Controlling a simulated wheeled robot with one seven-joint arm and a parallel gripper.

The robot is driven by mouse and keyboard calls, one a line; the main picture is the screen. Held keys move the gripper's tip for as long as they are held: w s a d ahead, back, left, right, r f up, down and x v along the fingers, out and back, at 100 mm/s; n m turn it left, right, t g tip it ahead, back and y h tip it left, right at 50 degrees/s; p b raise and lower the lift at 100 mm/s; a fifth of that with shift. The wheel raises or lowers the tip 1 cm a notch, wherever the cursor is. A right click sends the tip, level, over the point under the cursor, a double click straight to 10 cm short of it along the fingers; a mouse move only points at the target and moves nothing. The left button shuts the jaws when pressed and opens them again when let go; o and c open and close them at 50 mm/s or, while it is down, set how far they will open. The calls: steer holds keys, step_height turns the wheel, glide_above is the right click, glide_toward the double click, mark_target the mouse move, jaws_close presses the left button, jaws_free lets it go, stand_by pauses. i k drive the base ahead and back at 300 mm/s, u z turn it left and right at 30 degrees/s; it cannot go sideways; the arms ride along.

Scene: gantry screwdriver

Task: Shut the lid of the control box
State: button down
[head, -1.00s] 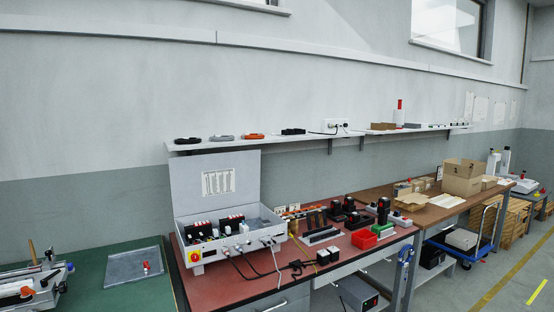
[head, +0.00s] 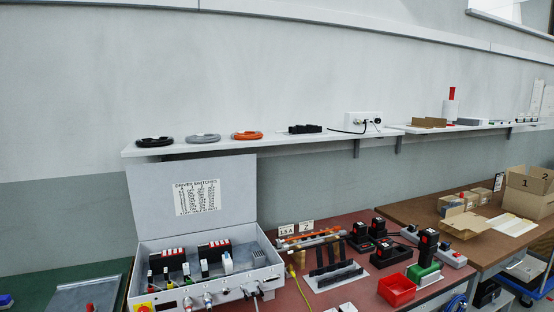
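The control box (head: 256,285) is a light grey case on the red-brown bench at the lower middle of the head view. Its lid (head: 150,203) stands open, upright at the back, with a "driver switches" label sheet (head: 197,197) on its inner face. Inside are black modules with red and white tops and several coloured plugs. Cable connectors and a red button on yellow (head: 144,308) sit on its front face. The box's lower front is cut off by the picture edge. My gripper is not in view.
A wall shelf (head: 270,144) with coiled cables runs behind and above the lid. To the right of the box stand a red bin (head: 397,290), black battery tools and a rack. A green bench (head: 40,292) with a grey metal plate lies left.

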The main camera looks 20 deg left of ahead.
mark_target(168, 199)
steer(key=i, duration=1.05)
steer(key=u, duration=1.15)
steer(key=i, duration=0.5)
